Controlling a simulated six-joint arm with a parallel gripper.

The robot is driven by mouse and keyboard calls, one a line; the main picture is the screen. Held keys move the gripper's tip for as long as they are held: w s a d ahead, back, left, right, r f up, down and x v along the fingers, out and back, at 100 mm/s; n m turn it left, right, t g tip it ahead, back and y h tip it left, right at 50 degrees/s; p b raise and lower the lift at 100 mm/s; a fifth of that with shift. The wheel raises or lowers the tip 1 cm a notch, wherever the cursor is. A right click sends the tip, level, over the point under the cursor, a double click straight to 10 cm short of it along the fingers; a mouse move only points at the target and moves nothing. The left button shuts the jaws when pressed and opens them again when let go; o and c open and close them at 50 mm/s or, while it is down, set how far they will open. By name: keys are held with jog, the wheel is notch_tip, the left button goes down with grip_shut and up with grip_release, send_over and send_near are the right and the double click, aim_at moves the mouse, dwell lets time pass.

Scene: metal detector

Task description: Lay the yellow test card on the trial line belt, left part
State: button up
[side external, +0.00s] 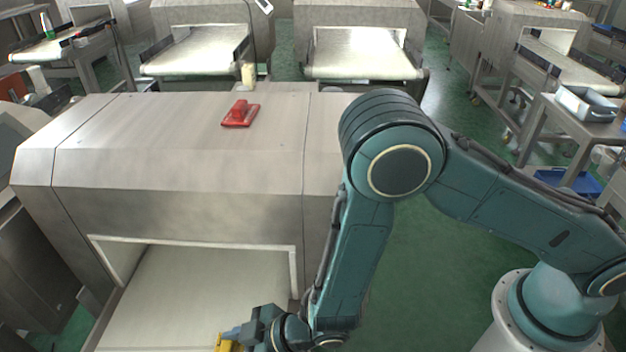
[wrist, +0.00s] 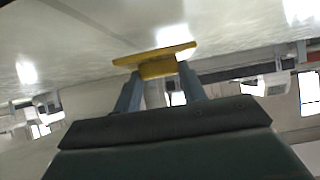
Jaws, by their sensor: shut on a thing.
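The yellow test card (side external: 228,345) is at the bottom edge of the side view, partly cut off by the frame. In the wrist view the card (wrist: 155,56) is a flat yellow plate with a block under it, and my fingers are on both sides of that block. My gripper (side external: 240,334) is shut on it, over the right side of a pale belt (side external: 175,295) that runs out of the near machine's opening. The pale surface (wrist: 80,30) also fills the top of the wrist view. I cannot tell whether the card touches it.
The near metal housing (side external: 180,170) stands over the belt, with a red object (side external: 240,113) on its top. The opening's frame (side external: 200,243) is close behind my gripper. The belt left of my gripper is clear. Other belt machines (side external: 360,50) stand farther back.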

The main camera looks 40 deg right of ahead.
jog(key=shift+f, duration=0.9)
jog(key=shift+f, duration=0.15)
jog(key=o, duration=1.1)
jog(key=shift+c, duration=0.2)
jog(key=shift+s+d+r, duration=0.2)
jog(key=shift+s+r, duration=0.05)
jog(key=shift+r, duration=0.15)
jog(key=v, duration=1.1)
jog(key=shift+r, duration=0.1)
